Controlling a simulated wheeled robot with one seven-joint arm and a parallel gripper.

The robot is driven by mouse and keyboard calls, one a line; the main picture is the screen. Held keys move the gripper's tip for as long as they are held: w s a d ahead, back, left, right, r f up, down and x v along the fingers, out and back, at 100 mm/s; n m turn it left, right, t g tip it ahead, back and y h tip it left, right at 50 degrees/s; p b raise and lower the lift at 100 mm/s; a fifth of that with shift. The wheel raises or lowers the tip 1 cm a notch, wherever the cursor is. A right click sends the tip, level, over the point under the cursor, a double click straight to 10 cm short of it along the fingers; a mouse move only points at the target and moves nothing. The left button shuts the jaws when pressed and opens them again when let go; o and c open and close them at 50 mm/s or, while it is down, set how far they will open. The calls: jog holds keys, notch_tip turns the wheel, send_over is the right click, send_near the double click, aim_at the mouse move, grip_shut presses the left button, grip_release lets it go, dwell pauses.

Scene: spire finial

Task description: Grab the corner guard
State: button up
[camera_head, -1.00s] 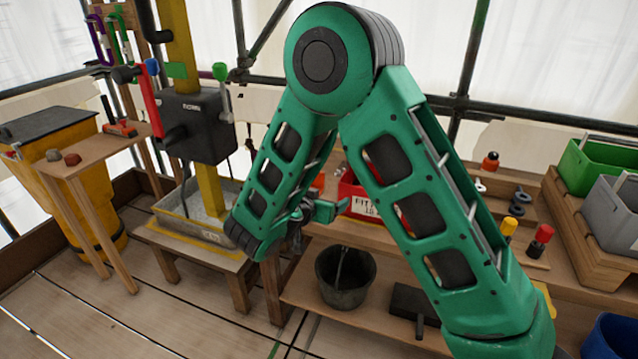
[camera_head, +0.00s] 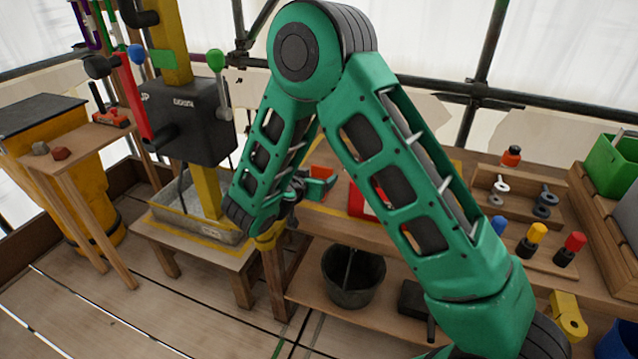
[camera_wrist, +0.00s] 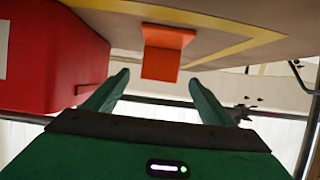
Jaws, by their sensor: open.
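The corner guard is an orange angled piece (camera_wrist: 166,52), in the wrist view at the upper middle, on a tan surface inside a yellow-marked area. In the head view an orange piece (camera_head: 321,172) shows on the bench just beyond my gripper (camera_head: 314,187), partly hidden by it. In the wrist view the two green fingers of my gripper (camera_wrist: 159,78) are spread apart, with the orange piece in line with the gap between them. Nothing is held, and I cannot tell how far the fingertips are from it.
A red box (camera_wrist: 50,55) stands close beside the corner guard; my arm hides most of it in the head view. A black bucket (camera_head: 353,278) sits on the shelf below. A black machine with levers (camera_head: 187,125) stands left. Coloured pegs and a rack (camera_head: 535,195) are right.

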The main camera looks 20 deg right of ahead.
aim_at(321, 171)
jog(key=x, duration=0.6)
jog(key=shift+w+d, duration=0.3)
jog(key=shift+w, duration=0.05)
jog(key=c, duration=1.2)
